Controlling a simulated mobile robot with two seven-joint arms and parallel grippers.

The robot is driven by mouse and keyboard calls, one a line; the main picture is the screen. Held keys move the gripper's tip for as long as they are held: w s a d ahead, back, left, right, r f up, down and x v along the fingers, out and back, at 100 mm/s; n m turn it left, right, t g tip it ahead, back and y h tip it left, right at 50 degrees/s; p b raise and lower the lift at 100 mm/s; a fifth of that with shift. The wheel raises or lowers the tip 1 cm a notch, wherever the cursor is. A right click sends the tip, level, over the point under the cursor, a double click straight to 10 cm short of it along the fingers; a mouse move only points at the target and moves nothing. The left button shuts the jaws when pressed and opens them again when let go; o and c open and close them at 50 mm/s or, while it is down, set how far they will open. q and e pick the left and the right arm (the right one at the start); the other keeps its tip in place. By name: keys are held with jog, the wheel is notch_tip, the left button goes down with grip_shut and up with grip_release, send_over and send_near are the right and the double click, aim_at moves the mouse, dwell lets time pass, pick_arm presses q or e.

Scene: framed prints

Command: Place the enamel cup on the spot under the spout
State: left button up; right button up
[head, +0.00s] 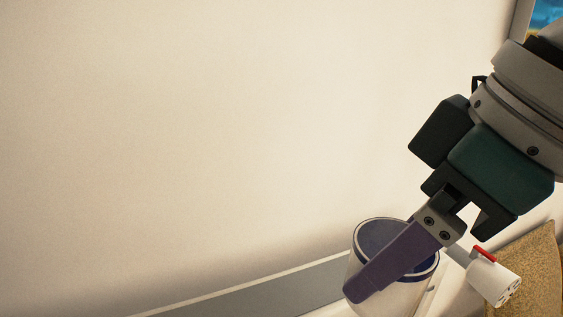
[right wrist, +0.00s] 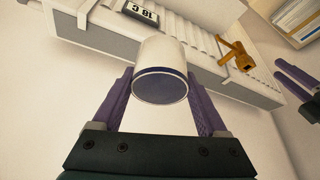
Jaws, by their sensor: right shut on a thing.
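The enamel cup (head: 382,240) is white with a blue inside and dark rim. In the head view it is at the lower right, tilted, its bottom cut off by the frame edge. My right gripper (head: 397,262) is shut on it, with a purple finger across its near side. In the right wrist view the cup (right wrist: 161,72) sits between both purple fingers (right wrist: 162,103). A brass-coloured tap-like piece (right wrist: 237,57), perhaps the spout, is to its right, apart from the cup. Purple fingers, likely my left gripper (right wrist: 295,80), show at the right edge. I cannot make out the spot under the spout.
A pale ribbed ledge (right wrist: 205,42) runs behind the cup, bearing a black-and-white label (right wrist: 141,12). In the head view, a white piece with a red bar (head: 493,278) and a brown speckled board (head: 535,272) are close right of the cup. The pale surface at left is bare.

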jog(key=d+r+m, duration=0.1)
jog(key=r+m, duration=0.1)
jog(key=r, duration=0.1)
jog(key=d+r+h, duration=0.1)
jog(key=r, duration=0.1)
jog(key=shift+w+d+m+t, duration=0.25)
jog(key=shift+d+m+t, duration=0.05)
jog(key=shift+m, duration=0.1)
jog(key=s+d+r+m+h, duration=0.1)
jog(key=d+r+m+h, duration=0.1)
jog(key=d+r+m, duration=0.35)
notch_tip(320, 180, up, 30)
jog(key=p, duration=3.1)
jog(key=shift+s+a+r, duration=0.15)
jog(key=shift+a, duration=0.2)
jog(key=shift+a, duration=0.1)
